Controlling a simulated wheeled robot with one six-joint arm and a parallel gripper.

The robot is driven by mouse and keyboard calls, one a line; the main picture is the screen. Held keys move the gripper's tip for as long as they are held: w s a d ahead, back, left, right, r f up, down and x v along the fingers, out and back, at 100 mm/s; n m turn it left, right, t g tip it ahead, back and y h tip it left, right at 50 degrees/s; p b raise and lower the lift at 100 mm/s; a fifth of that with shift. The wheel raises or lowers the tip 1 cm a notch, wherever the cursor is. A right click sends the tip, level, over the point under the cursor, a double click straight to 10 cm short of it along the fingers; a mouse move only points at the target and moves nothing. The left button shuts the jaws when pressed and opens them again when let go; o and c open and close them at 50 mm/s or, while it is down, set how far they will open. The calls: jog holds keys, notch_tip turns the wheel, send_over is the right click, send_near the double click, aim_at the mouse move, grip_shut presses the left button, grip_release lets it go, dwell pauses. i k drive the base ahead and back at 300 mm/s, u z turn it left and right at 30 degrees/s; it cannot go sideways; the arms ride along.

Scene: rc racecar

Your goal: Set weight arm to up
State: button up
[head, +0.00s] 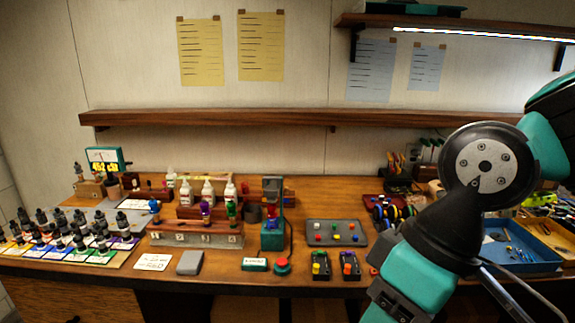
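I cannot pick out the weight arm for certain at this size. A teal upright device (272,235) with a dark head stands near the middle of the bench. A small device with a blue knob (154,206) stands further left, and I cannot tell whether it has a movable arm. My arm comes in from the right and reaches down past the bottom edge in front of the bench. My gripper's fingertips are outside the picture.
The wooden bench (210,283) is crowded. A red button (282,266) and two small control boxes (321,264) sit at the front edge. A blue tray (540,258) is right, and a shelf (260,117) runs above.

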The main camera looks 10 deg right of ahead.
aim_at(271, 192)
jog(key=u, duration=0.2)
jog(key=i, duration=1)
jog(key=u, duration=0.55)
